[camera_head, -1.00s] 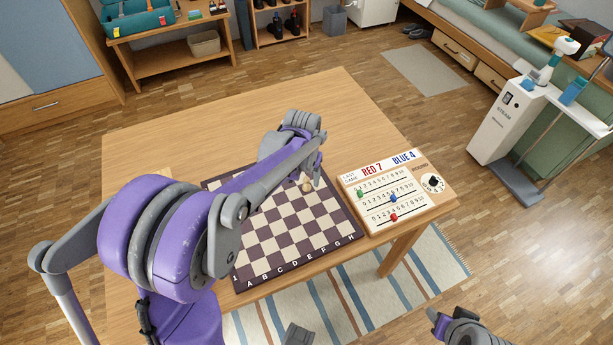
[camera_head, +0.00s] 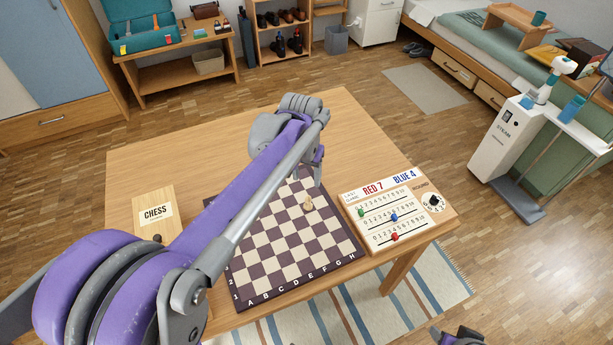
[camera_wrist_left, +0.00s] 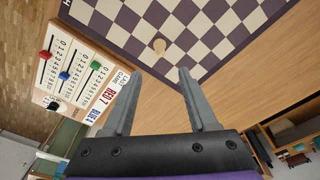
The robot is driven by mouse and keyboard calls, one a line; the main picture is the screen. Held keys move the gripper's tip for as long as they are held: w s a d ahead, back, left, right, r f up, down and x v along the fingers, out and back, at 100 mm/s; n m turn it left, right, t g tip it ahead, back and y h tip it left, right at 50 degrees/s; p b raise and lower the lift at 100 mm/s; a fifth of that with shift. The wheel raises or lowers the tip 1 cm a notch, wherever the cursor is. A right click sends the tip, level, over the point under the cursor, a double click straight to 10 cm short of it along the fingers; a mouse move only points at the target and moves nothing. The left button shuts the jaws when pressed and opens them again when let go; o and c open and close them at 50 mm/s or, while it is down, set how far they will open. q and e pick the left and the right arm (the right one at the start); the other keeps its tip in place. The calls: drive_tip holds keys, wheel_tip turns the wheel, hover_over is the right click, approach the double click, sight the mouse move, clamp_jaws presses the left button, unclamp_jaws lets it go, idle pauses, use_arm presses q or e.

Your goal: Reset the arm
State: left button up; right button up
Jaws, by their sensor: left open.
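My left arm comes in from the left over the wooden table (camera_head: 330,115). Its gripper (camera_head: 308,172) hangs above the far part of the chessboard (camera_head: 262,270), partly hidden by the wrist. In the left wrist view, its two fingers (camera_wrist_left: 158,68) are spread apart with nothing between them.
A score board (camera_head: 377,228) with sliders and a dial lies right of the chessboard. The far part of the table is clear. A white steamer (camera_head: 503,140) stands at right.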

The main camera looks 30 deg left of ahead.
use_arm(q)
drive_tip(key=s+d+t+p, duration=0.2)
drive_tip(key=s+d, duration=0.1)
drive_tip(key=s, duration=0.6)
drive_tip(key=s+d+m+t+p, duration=0.1)
drive_tip(key=s+d+t+p, duration=0.1)
drive_tip(key=s, duration=0.8)
drive_tip(key=shift+s+d+r+p, duration=0.2)
drive_tip(key=shift+d+r+p, duration=0.15)
drive_tip(key=shift+d+p, duration=0.15)
drive_tip(key=shift+c, duration=0.7)
drive_tip(key=shift+a, duration=0.15)
